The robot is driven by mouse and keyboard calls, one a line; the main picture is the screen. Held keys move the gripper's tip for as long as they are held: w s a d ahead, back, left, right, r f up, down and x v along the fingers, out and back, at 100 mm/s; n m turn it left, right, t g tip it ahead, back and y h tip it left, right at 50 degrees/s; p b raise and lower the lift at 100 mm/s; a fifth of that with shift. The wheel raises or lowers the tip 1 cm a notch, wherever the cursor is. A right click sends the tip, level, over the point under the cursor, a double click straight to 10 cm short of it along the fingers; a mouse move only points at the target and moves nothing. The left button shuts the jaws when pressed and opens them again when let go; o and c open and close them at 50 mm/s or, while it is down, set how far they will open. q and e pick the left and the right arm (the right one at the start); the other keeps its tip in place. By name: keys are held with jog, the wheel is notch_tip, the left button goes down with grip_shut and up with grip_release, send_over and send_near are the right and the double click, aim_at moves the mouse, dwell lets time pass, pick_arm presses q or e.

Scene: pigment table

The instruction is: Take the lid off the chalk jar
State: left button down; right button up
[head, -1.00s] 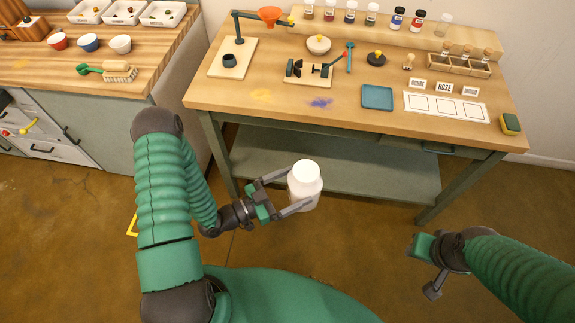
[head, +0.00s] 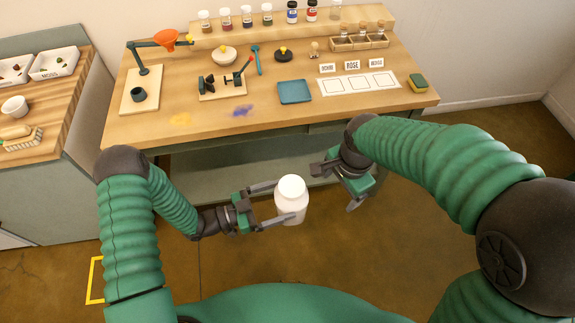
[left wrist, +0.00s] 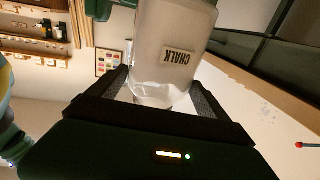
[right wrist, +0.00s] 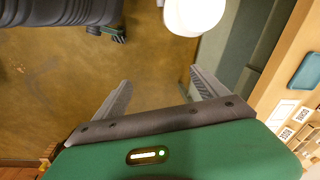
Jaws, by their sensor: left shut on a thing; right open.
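The chalk jar (head: 291,205) is a whitish jar with a white lid (head: 292,187) on top. It is upright in the air in front of the table. My left gripper (head: 280,203) is shut around the jar's body. In the left wrist view the jar (left wrist: 172,60) shows a CHALK label between the fingers. My right gripper (head: 338,190) is open and empty, a short way right of the jar. In the right wrist view the white lid (right wrist: 196,12) is at the top edge, beyond the open fingers (right wrist: 158,92) and apart from them.
The wooden table (head: 205,130) stands behind the jar, with a blue tray (head: 294,92), a clamp board (head: 222,88), name cards and a sponge (head: 417,82) on it. A side counter (head: 50,110) is at the left. Open floor lies below the jar.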

aim_at(289, 186)
jog(key=w+a+r+m, duration=0.1)
jog(key=a+m, duration=0.3)
jog(key=w+a+r+m+g, duration=0.1)
jog(key=a+m, duration=0.3)
jog(key=w+a+r+m, duration=0.1)
jog(key=a+m, duration=0.3)
jog(key=shift+w+r, duration=0.15)
jog(key=shift+r, duration=0.2)
jog(key=shift+a+m+g, duration=0.25)
jog(key=shift+m+g, duration=0.05)
jog(key=shift+m, duration=0.1)
notch_tip(289, 186, down, 8)
jog(key=shift+r, duration=0.1)
jog(key=shift+c, duration=0.3)
